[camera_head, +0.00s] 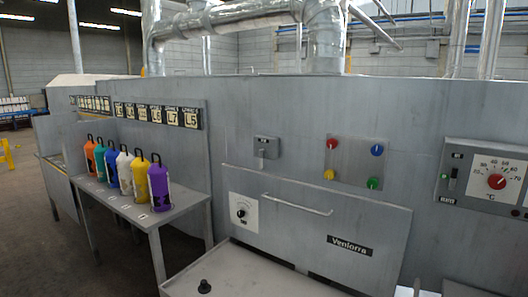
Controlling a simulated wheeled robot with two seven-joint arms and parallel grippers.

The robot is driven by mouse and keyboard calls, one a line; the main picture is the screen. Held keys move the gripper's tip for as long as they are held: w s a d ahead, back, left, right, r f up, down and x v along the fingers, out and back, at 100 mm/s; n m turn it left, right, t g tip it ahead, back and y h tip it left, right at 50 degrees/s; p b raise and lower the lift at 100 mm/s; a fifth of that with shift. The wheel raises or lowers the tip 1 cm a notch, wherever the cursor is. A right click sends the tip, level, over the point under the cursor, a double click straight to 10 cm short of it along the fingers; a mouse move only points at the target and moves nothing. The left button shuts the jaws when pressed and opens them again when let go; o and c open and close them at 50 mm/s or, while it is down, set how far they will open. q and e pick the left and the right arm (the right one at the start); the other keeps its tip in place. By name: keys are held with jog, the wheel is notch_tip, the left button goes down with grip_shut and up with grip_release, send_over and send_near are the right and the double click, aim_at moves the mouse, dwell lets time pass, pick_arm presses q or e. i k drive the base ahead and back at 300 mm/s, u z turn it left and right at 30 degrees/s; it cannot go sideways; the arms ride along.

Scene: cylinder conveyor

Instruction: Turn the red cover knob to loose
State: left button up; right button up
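A small red knob (332,143) sits at the upper left corner of a square grey plate (352,162) on the machine's front wall. A blue knob (377,150), a yellow knob (329,175) and a green knob (373,183) sit at the plate's other corners. The red knob is too small to tell whether it is tight or loose. Neither of my grippers is in view, and nothing touches the knobs.
A hatch (380,215) with a long handle (297,205) lies below the plate. A control panel (478,195) with a red dial (497,181) is at the right. Several coloured cylinders (159,187) stand on a side table (185,203).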

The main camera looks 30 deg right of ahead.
aim_at(332, 144)
jog(key=u, duration=0.7)
jog(key=i, duration=0.4)
jog(key=z, duration=0.55)
jog(key=i, duration=1.55)
jog(key=z, duration=1.75)
jog(key=i, duration=0.5)
jog(key=z, duration=0.45)
